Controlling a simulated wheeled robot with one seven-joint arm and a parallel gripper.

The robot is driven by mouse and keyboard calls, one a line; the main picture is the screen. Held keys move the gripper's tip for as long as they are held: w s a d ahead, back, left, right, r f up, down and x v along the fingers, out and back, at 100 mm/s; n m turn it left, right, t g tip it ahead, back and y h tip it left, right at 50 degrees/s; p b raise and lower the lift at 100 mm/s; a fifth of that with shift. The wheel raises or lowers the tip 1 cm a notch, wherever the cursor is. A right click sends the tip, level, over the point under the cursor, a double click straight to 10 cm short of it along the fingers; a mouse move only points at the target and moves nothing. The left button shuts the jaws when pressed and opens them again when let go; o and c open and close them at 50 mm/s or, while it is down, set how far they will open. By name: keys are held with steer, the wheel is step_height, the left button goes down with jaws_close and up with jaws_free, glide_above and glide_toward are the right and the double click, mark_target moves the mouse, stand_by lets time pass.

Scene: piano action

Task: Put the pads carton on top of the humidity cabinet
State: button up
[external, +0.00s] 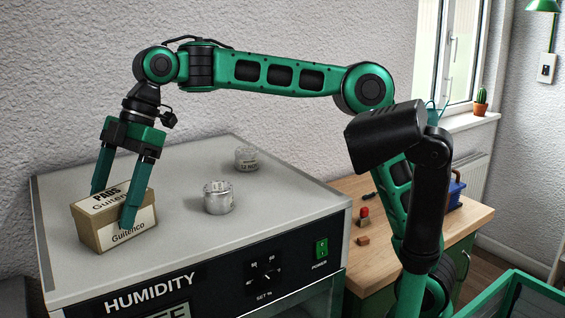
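The pads carton (90,230), a tan box with white labels reading "PADS" and "Guitenco", is upright at the left of the flat grey top of the humidity cabinet (232,246). Its base appears to be on that top, with no clear gap beneath. My gripper (115,207) points down over the carton. One green finger lies against its front face and the other is at its back side, partly hidden. The fingers appear closed on the carton, though contact at the back finger is not visible.
The top's right part is clear. A wooden bench (378,238) with small items stands beyond the cabinet's right side. A wall rises behind.

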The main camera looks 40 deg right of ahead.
steer(key=v, duration=1.2)
steer(key=shift+r, duration=0.15)
